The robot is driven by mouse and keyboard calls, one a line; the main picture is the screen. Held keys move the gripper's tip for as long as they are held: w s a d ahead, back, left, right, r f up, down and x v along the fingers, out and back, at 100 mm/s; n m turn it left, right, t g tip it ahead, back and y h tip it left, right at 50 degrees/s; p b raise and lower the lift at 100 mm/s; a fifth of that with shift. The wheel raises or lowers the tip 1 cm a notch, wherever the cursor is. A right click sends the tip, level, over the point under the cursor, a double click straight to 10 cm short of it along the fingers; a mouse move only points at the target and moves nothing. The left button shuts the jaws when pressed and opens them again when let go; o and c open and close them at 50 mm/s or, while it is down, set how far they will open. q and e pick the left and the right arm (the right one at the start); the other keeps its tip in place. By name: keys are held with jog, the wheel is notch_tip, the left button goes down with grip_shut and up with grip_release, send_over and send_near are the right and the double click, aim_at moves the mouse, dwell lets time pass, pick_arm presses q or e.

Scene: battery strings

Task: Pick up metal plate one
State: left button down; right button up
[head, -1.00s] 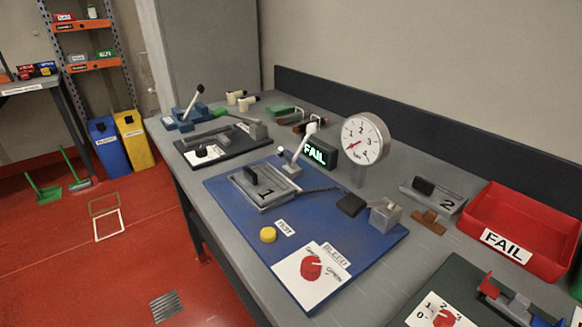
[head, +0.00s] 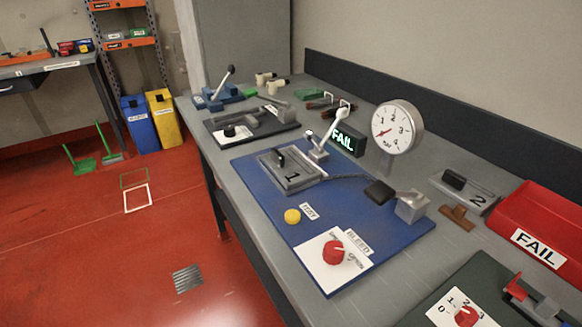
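Metal plate one (head: 300,179), a grey plate with a dark knob and the number 1, sits on the blue test board (head: 258,203). A lever clamp (head: 335,130) with a white handle stands right behind it. A similar plate marked 2 (head: 465,188) lies on the bench to the right. Neither of my grippers is in view.
The red floor in front of the bench is mostly clear.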

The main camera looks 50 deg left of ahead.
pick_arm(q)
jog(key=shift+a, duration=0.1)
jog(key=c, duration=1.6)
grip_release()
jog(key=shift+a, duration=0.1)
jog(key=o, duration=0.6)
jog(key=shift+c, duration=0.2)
